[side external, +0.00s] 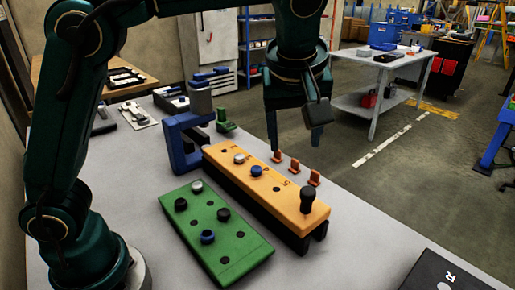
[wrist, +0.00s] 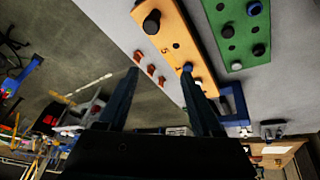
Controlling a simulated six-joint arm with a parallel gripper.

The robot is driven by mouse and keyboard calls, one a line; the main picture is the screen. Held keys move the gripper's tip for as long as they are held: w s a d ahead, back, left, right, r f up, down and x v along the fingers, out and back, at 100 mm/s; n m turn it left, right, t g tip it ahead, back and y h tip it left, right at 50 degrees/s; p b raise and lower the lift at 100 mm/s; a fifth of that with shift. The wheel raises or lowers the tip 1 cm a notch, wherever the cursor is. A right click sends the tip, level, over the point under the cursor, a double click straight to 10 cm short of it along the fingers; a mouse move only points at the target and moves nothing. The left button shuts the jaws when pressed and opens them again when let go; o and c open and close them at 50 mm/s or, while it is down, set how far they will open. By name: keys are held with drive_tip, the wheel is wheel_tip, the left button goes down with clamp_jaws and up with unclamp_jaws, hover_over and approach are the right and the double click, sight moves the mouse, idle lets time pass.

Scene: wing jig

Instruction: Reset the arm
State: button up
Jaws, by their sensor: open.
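My gripper (side external: 294,138) is open and empty, pointing down above the far edge of the table, behind the orange block (side external: 228,161). In the wrist view my gripper (wrist: 165,85) shows two spread dark fingers with nothing between them. The orange block lies on a dark base and carries a grey peg, a blue peg (side external: 257,171) and a black knob (side external: 307,199). Three small orange clips (side external: 295,166) stand in a row beside it, close to my gripper.
A green block (side external: 216,235) with several pegs lies in front of the orange block. A blue clamp (side external: 183,142) stands at the orange block's left end. A dark case marked R (side external: 445,275) is at the lower right. The grey table (side external: 340,235) is clear between.

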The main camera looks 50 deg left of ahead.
drive_tip(key=s+a+r+m+t+h, duration=0.1)
drive_tip(key=s+a+r+m, duration=0.15)
drive_tip(key=s+a, duration=0.55)
drive_tip(key=s+d+f+m+h, duration=0.1)
drive_tip(key=s+f+m, duration=0.7)
drive_tip(key=shift+s+d+t+h, duration=0.3)
drive_tip(key=shift+t+h, duration=0.1)
